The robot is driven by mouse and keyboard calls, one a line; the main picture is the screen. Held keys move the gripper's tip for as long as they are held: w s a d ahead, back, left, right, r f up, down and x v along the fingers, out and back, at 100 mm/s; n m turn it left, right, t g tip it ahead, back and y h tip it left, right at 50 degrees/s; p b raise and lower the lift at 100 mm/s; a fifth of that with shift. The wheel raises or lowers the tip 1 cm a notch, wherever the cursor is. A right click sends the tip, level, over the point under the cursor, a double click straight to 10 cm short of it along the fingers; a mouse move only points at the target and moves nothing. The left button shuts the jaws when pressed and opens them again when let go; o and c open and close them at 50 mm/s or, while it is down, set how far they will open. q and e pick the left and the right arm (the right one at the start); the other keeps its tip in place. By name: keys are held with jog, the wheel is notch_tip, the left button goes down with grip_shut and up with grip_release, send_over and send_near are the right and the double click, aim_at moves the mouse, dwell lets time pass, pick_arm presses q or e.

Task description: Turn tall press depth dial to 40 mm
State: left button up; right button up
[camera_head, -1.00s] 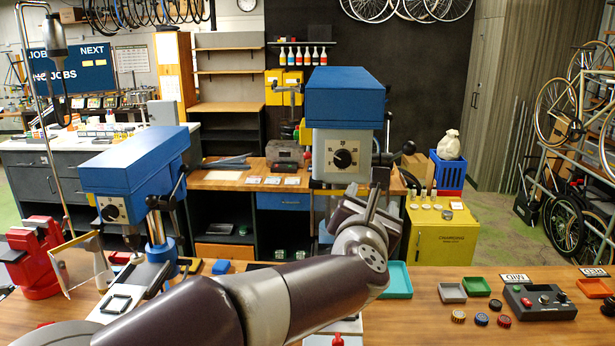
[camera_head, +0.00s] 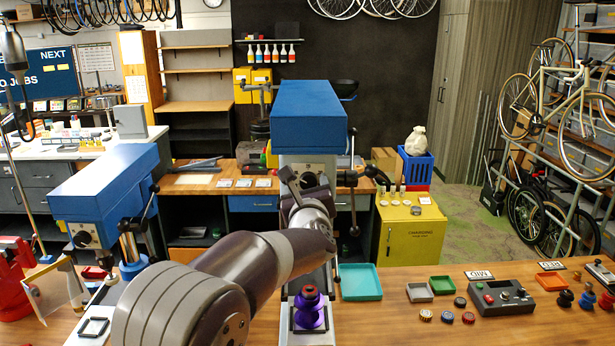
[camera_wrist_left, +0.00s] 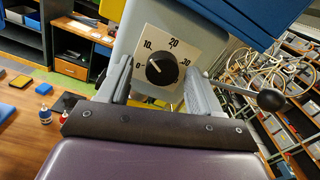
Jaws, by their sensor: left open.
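The tall press (camera_head: 310,115) with its blue head stands in the middle of the head view. Its depth dial (camera_wrist_left: 162,70) is a round black knob on a white plate marked 0, 10, 20 and 30 in the left wrist view. The knob's white pointer line aims up-left, between 0 and 10. My left gripper (camera_wrist_left: 158,74) is open, with one finger on each side of the dial. I cannot tell whether the fingers touch the knob. In the head view my left gripper (camera_head: 303,186) covers much of the dial plate. My right gripper is not in view.
A shorter blue press (camera_head: 103,180) stands at the left. A lever with a black ball (camera_wrist_left: 270,99) sticks out right of the dial. A purple part (camera_head: 308,308) stands below the tall press. A teal tray (camera_head: 360,282) and a control box (camera_head: 502,297) lie to the right.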

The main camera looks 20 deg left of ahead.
pick_arm(q)
jog(key=shift+a, duration=0.1)
jog(key=shift+d, duration=0.2)
jog(key=shift+s+d, duration=0.1)
jog(key=c, duration=1.1)
jog(key=shift+o, duration=0.2)
